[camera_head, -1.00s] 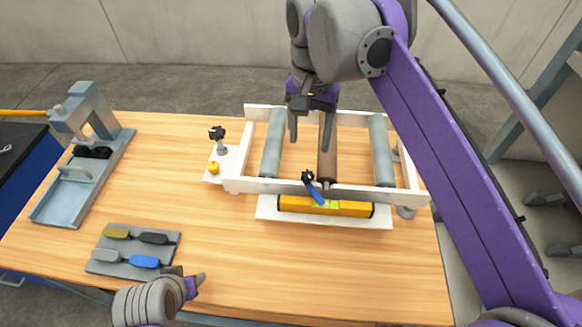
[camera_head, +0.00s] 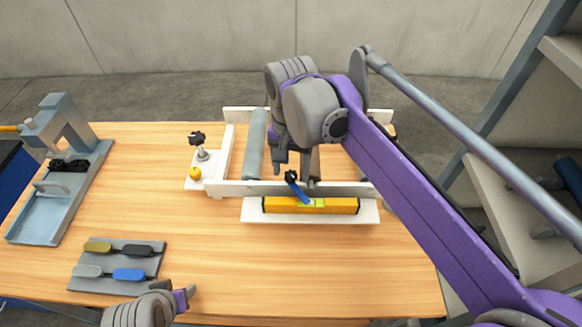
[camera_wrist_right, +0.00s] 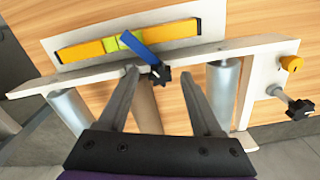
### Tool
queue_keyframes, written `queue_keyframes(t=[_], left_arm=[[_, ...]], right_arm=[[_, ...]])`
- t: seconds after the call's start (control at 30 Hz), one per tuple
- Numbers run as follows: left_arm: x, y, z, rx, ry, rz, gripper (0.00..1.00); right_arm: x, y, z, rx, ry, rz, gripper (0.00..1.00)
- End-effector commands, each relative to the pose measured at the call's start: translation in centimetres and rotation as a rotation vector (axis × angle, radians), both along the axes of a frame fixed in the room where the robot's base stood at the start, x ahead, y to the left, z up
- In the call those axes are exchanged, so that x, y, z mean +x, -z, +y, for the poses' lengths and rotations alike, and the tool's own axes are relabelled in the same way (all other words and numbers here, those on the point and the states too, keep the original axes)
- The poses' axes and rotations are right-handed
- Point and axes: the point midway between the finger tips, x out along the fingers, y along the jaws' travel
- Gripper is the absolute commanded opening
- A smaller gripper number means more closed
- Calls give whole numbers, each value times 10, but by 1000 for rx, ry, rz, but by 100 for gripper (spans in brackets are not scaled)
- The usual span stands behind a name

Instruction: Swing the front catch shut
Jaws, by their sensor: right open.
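The front catch is a blue lever (camera_head: 299,192) pivoting at a black star knob (camera_head: 291,176) on the white frame's front rail (camera_head: 235,188). The lever slants down from the knob, its free end over the middle of the yellow level (camera_head: 340,205). The lever (camera_wrist_right: 138,47) and knob (camera_wrist_right: 160,76) also show in the right wrist view. My right gripper (camera_head: 294,168) is open above the rail; in the wrist view (camera_wrist_right: 158,80) its fingers lie either side of the knob. I cannot tell whether they touch it. My left gripper (camera_head: 187,295) is at the table's front edge, its jaws unclear.
Rollers (camera_head: 254,145) span the frame. A second black knob (camera_head: 197,138) and a yellow knob (camera_head: 194,173) sit at its left. A grey tray with colored tags (camera_head: 105,268) and a grey clamp fixture (camera_head: 75,190) stand left. The wooden table between is clear.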

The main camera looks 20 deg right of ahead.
Motion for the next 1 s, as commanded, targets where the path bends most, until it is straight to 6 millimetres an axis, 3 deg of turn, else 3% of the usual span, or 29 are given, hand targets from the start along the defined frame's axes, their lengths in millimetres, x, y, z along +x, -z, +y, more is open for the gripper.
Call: queue_keyframes(t=[0.07,0.4,0.77,1.0], left_arm=[[0,0,0,0,0,0,50],[0,0,0,0,0,0,50],[0,-1,0,0,0,-1,50],[1,-6,0,0,0,-3,50]], right_arm=[[0,0,0,0,0,0,61],[0,0,0,0,0,0,0],[0,-1,0,0,-23,0,0],[0,-1,0,0,-139,0,0]])
